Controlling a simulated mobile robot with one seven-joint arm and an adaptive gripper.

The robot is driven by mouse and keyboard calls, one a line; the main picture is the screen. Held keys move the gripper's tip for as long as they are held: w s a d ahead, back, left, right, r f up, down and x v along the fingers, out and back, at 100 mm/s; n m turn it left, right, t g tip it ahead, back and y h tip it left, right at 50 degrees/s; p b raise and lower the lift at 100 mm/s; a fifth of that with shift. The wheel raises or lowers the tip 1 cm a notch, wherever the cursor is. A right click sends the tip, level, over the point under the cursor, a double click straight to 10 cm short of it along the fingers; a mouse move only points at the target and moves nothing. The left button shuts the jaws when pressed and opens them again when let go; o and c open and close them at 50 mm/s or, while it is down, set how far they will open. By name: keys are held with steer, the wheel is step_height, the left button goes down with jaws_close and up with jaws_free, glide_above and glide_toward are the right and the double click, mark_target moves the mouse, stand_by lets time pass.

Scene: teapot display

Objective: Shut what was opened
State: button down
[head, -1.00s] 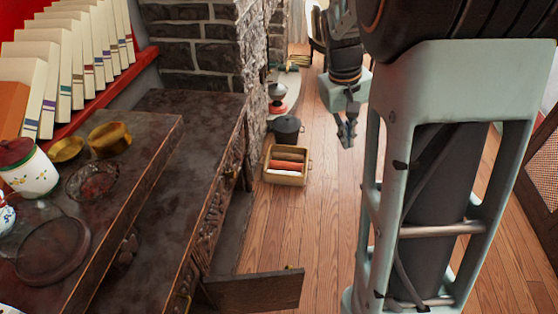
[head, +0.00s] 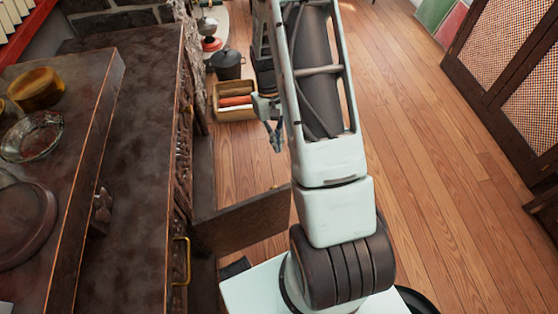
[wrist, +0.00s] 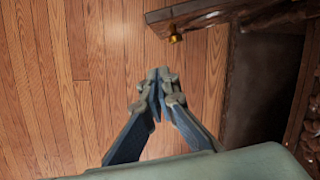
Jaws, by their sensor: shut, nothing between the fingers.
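A dark wooden cabinet door (head: 240,222) stands open, sticking out from the front of the dark sideboard (head: 130,225) over the floor. In the wrist view the door (wrist: 225,12) crosses the top right, with a small brass knob (wrist: 176,38) on it. My gripper (head: 277,146) hangs beyond the door in the head view, apart from it. In the wrist view my gripper (wrist: 158,76) has its fingertips together and empty, to the lower left of the knob and not visibly touching it. A dark recess beside the door (wrist: 262,75) shows at right.
A crate with rolled items (head: 235,103) and a black pot (head: 227,64) stand on the floor beyond the gripper. A brass handle (head: 181,262) projects from the sideboard front. Wooden floor (head: 430,180) is clear at right, up to a lattice-panelled cabinet (head: 500,50).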

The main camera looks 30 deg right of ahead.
steer(key=s+f+b, duration=0.3)
steer(key=s+f, duration=0.3)
steer(key=f, duration=0.2)
steer(key=shift+s+f, duration=0.15)
steer(key=shift+f, duration=0.2)
steer(key=shift+s, duration=0.15)
